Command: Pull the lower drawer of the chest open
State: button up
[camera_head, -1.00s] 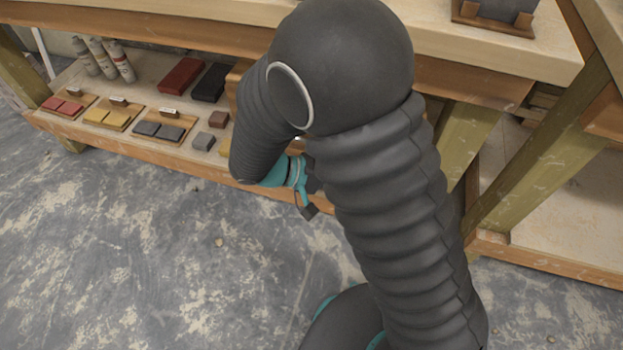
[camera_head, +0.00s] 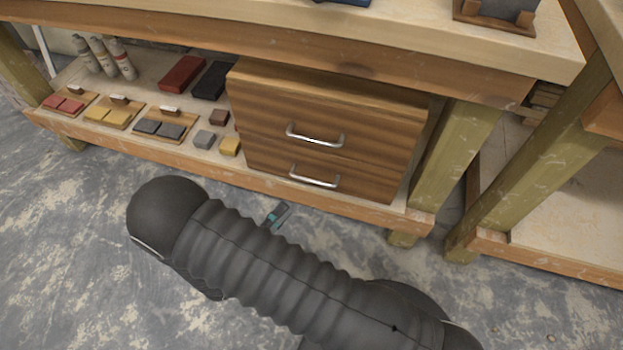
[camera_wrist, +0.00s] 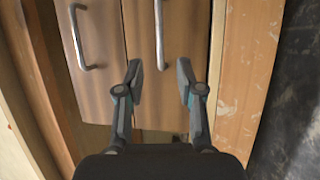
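The wooden chest (camera_head: 330,88) stands on the lower shelf of the bench, with both drawers shut. The lower drawer (camera_head: 270,163) has a silver bar handle (camera_head: 314,181); the upper drawer's handle (camera_head: 315,140) is above it. In the wrist view the picture is turned: the lower handle (camera_wrist: 159,38) is the right one, the upper handle (camera_wrist: 76,38) the left. My gripper (camera_wrist: 160,82) is open and empty, its fingertips apart on either side of the lower handle's line, short of the handle. In the head view my arm hides most of the gripper (camera_head: 278,214).
The shelf's front board (camera_wrist: 245,75) runs close beside the lower drawer. Left of the chest stand small blocks (camera_head: 229,146), a black box (camera_head: 211,81), a red box (camera_head: 182,73) and bottles (camera_head: 122,60). A bench leg (camera_head: 455,150) stands to the right. Floor in front is clear.

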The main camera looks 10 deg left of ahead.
aim_at(312, 181)
jog(key=p+x, duration=0.1)
jog(key=x, duration=1.1)
jog(key=shift+d, duration=0.1)
grip_shut()
